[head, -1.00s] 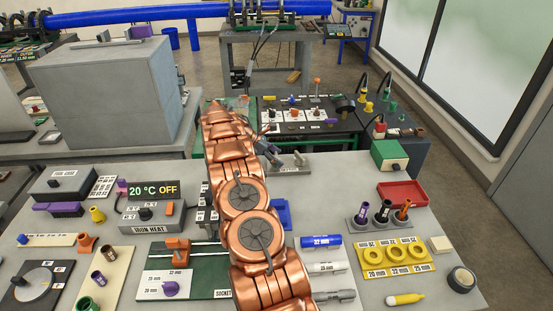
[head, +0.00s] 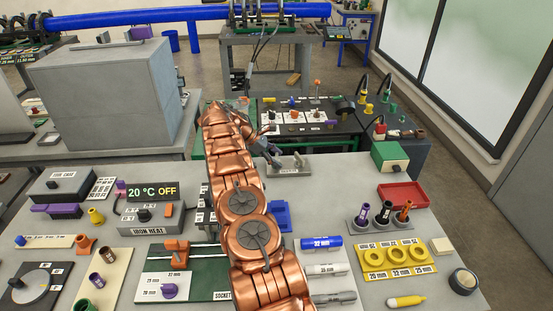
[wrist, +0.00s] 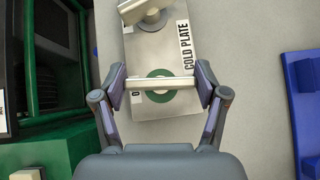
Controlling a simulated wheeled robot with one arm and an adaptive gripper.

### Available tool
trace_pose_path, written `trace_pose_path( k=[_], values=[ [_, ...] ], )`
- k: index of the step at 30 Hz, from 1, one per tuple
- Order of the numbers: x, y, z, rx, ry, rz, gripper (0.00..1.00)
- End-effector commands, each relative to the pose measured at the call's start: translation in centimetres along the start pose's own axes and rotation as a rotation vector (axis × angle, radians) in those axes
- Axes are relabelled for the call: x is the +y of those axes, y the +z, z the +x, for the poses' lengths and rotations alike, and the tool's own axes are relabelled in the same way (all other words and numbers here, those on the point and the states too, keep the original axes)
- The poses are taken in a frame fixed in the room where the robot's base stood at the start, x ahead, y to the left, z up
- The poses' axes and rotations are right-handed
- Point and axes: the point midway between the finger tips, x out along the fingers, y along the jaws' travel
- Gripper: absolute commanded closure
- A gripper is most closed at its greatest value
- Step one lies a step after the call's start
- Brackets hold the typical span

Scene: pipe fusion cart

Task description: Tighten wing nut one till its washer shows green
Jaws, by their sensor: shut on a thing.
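The cold plate (wrist: 180,45) is a grey plate with a "COLD PLATE" label. My gripper (wrist: 159,85) is shut on a pale, bar-shaped wing nut (wrist: 160,82), one fingertip at each end. A green washer ring (wrist: 160,98) shows on the plate around and below this nut. A second wing nut (wrist: 145,12) stands at the far end of the plate, turned at an angle. A small number label beside the held nut is mostly hidden. In the head view the cold plate (head: 291,168) lies beyond my arm, and my gripper (head: 266,152) is small at its left.
A blue block (wrist: 303,85) stands to the right in the wrist view, apart from the gripper. A green-framed fixture (wrist: 55,145) lies close on the left. Bare grey bench top lies between the plate and the blue block.

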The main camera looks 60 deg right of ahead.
Motion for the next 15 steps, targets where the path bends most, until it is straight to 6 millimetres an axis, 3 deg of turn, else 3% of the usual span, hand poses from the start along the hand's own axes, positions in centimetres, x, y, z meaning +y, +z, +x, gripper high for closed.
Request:
trace_pose_path(
  k=[8, 15],
  values=[
    [0.04, 0.02, -0.07, 0.000, 0.002, 0.001, 0.02],
    [0.01, -0.01, -0.03, 0.000, 0.001, 0.000, 0.02]
  ],
)
